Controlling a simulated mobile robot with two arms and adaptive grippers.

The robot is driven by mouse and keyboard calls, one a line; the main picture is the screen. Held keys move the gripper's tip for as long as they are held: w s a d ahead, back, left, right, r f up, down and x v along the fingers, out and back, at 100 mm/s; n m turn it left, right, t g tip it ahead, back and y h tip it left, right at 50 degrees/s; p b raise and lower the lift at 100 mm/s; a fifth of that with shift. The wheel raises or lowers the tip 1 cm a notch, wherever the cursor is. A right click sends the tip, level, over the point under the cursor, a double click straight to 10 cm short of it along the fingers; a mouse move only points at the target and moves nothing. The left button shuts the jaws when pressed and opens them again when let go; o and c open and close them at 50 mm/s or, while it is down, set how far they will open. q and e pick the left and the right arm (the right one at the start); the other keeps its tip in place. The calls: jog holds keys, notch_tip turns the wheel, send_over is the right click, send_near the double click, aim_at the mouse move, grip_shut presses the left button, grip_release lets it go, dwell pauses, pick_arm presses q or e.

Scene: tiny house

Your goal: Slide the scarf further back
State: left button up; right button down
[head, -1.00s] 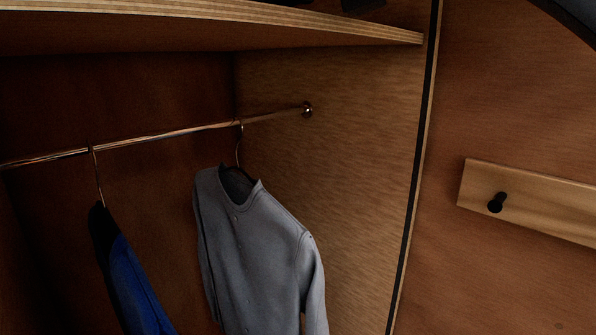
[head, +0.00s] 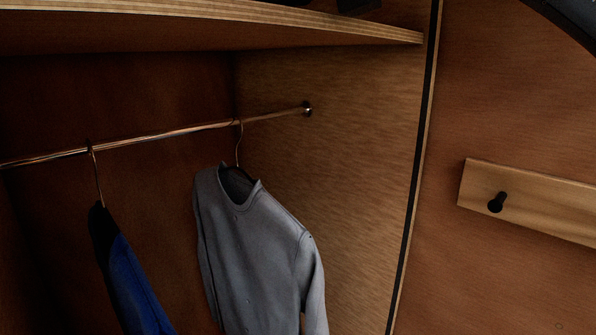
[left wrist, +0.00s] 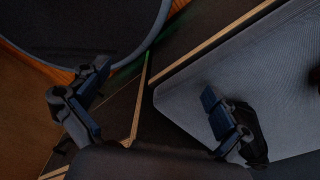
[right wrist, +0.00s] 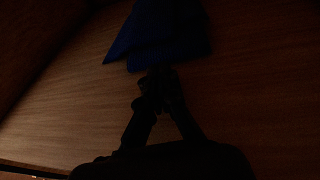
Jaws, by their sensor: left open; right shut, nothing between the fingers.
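I cannot make out a scarf for certain in any view. In the head view a dark shape (head: 358,5) shows at the top edge, above the shelf (head: 200,22); what it is I cannot tell. In the right wrist view dark blue cloth (right wrist: 160,32) with pointed lower corners lies just beyond my right gripper (right wrist: 158,76). That gripper is shut and empty, and the view is very dark. My left gripper (left wrist: 154,82) is open and empty in the left wrist view, with a grey panel-like surface (left wrist: 215,75) behind its right finger. Neither gripper can be made out in the head view.
Under the shelf a metal rod (head: 190,131) carries a grey shirt (head: 250,245) and a blue garment (head: 132,285) on hangers. To the right, a wooden strip with a black peg (head: 497,202) is on the wall. A dark rounded object (left wrist: 80,30) fills the left wrist view's upper left.

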jog(key=shift+w+a, duration=0.1)
jog(key=shift+a, duration=0.1)
dwell(0.5)
jog(key=shift+w+a, duration=0.2)
jog(key=shift+a+r+p, duration=0.2)
jog(key=shift+r+p, duration=0.05)
jog(key=shift+p, duration=0.2)
